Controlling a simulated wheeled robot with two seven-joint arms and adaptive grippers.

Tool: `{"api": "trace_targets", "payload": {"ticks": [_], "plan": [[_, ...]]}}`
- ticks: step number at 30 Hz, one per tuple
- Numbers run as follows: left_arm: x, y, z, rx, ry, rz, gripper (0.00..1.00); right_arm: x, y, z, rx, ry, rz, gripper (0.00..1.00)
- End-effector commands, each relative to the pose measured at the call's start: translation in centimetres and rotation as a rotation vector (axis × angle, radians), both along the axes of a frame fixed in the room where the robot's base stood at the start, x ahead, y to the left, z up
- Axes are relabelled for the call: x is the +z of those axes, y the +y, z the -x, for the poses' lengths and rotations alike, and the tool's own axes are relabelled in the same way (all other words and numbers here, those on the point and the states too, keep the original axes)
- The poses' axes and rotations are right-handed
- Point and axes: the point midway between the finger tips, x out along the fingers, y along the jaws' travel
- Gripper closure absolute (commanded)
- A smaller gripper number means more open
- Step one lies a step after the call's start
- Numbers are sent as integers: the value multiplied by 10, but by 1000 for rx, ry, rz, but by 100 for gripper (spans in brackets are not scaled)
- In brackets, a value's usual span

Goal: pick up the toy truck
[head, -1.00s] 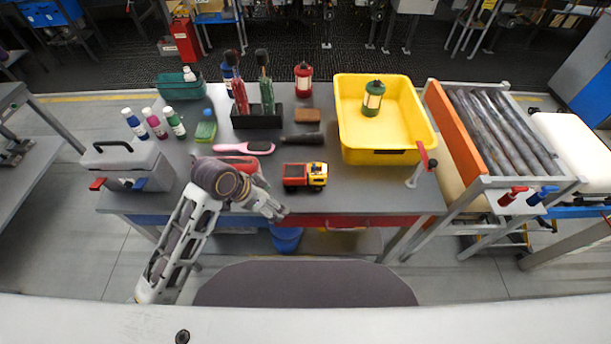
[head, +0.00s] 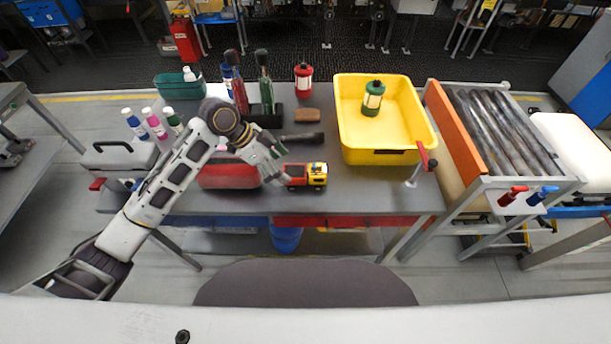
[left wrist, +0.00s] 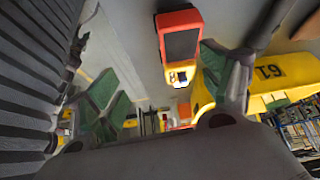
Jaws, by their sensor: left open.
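The toy truck (head: 307,175), red with a yellow cab and a dark bed, stands on the grey table, left of the yellow tote. My left gripper (head: 279,173) is open at the truck's left end, fingers pointing down toward it. The left wrist view shows the truck (left wrist: 180,45) ahead of the open fingers (left wrist: 160,90), which have green pads. It appears nearer the right finger there, and no grip on it shows. I cannot tell whether a finger touches it. My right gripper is not in view.
The yellow tote (head: 345,135) holds a green lantern (head: 373,98). A dark flashlight (head: 300,138) and brown block (head: 307,116) lie behind the truck. A red thing (head: 228,176) is partly hidden beneath my arm. The table right of the truck is clear up to a red-handled clamp (head: 424,158).

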Motion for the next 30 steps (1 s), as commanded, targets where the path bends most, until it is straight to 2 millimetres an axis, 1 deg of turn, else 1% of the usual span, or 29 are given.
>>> {"api": "trace_targets", "payload": {"ticks": [1, 7, 13, 25, 30], "plan": [[6, 2, -6, -18, -7, -1, 20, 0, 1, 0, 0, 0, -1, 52], [25, 9, -21, -88, -16, 9, 20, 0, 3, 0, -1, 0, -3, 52], [36, 14, -29, -126, -20, 17, 20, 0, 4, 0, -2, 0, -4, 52], [38, 14, -30, -133, -20, 19, 20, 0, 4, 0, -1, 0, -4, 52], [33, 11, -30, -133, -19, 19, 20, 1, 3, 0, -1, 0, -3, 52]]}}
